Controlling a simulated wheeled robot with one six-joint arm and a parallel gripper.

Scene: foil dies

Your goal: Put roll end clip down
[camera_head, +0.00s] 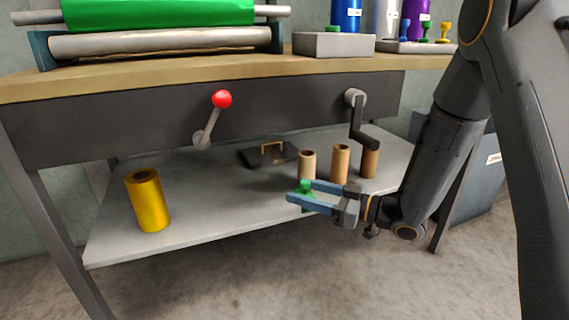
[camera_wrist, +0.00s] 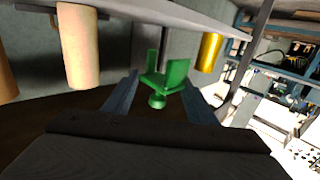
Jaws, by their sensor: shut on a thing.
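The green roll end clip (camera_head: 305,187) is between the blue fingers of my gripper (camera_head: 308,196), which is shut on it. In the wrist view the clip (camera_wrist: 166,76) shows its blocky jaws and a round knob, with a finger of my gripper (camera_wrist: 160,98) on either side. In the head view the gripper reaches in from the right at the front edge of the lower shelf (camera_head: 205,222). I cannot tell whether the clip touches the shelf. The fingers hide part of it.
Several cardboard tubes (camera_head: 340,163) stand on the shelf just behind my gripper. A gold roll (camera_head: 148,201) stands at left, and a dark case (camera_head: 262,155) lies behind. A red-knobbed lever (camera_head: 208,130) and dark crank (camera_head: 361,120) hang above. The shelf's middle is clear.

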